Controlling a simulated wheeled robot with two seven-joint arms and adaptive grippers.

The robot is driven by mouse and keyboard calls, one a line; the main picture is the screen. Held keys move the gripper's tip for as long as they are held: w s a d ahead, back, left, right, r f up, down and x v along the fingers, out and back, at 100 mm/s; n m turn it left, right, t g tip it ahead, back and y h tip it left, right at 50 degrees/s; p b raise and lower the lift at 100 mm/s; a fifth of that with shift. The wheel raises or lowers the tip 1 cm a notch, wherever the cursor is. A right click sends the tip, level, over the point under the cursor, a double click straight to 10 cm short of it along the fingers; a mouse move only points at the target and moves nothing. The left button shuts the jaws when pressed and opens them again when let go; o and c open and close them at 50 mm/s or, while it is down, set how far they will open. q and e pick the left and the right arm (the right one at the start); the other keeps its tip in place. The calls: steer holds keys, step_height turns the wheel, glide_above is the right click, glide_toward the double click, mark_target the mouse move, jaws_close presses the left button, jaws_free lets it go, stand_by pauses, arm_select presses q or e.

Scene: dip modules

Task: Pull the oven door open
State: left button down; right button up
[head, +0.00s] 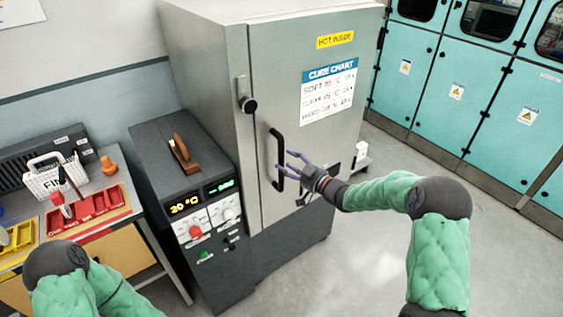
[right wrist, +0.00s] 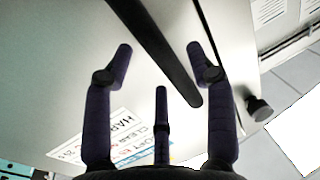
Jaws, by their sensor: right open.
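The oven (head: 205,80) is a tall steel cabinet in the middle of the head view. Its door (head: 320,50) looks shut and carries a cure chart and a yellow "HOT INSIDE" label. The black upright bar handle (head: 274,147) is near the door's left edge. My right gripper (head: 287,162) is open at the handle, its purple fingers pointing left. In the right wrist view the handle (right wrist: 155,45) runs slantwise between the spread fingers (right wrist: 162,62); I cannot tell whether they touch. My left gripper is out of view; only its arm shows at lower left.
A dark control unit (head: 205,215) with displays and knobs stands left of the oven. A bench (head: 110,225) with red trays is further left. Teal lockers (head: 440,95) line the right. A round black knob (head: 248,104) sits above the handle. The floor (head: 375,265) in front is clear.

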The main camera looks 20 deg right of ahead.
mark_target(282, 159)
steer(key=shift+x, duration=1.6)
jaws_close()
